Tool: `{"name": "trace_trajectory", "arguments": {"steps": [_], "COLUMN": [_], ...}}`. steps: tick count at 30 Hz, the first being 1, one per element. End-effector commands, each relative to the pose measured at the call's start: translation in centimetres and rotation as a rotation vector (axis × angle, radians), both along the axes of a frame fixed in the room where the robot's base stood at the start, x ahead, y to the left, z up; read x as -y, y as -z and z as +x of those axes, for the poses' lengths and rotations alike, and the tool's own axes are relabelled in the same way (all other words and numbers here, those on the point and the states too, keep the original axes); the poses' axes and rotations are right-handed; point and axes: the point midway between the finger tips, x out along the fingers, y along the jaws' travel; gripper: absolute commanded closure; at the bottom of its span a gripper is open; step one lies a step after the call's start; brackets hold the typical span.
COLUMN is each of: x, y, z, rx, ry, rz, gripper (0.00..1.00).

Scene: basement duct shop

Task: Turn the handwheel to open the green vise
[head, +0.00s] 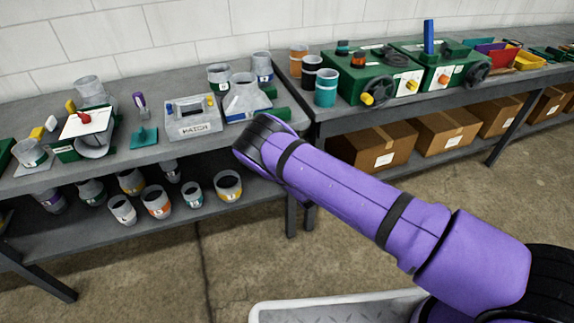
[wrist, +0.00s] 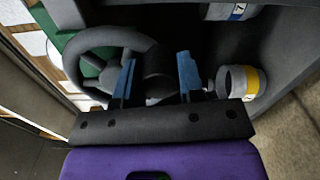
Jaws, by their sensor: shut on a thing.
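In the wrist view, the dark grey handwheel (wrist: 88,42) is close in front of my gripper (wrist: 157,80). One blue finger lies over the wheel's opening and the other outside its rim. The fingers are shut on a thick grey part at the wheel's right side; I cannot tell rim from handle. Green vise body (wrist: 66,18) shows behind the wheel. In the head view, a green part (head: 276,114), probably the vise, shows just beyond the end of my purple arm. The handwheel and my fingers are hidden there.
A grey funnel-shaped duct piece (head: 246,93) and a grey box marked MATCH (head: 192,117) stand on the left bench (head: 150,155). Duct collars stand on its lower shelf. A yellow-banded collar (wrist: 251,82) is right of my fingers. Green machines with handwheels (head: 378,92) are on the right bench.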

Motion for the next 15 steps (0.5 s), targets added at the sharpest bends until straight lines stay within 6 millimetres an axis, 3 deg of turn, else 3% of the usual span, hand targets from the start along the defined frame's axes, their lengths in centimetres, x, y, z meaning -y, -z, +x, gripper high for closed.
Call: {"name": "trace_trajectory", "arguments": {"steps": [15], "x": [1.9], "y": [-2.0], "z": [0.4], "rx": [0.132], "ry": [0.000], "rz": [-0.475], "gripper": [1.00]}}
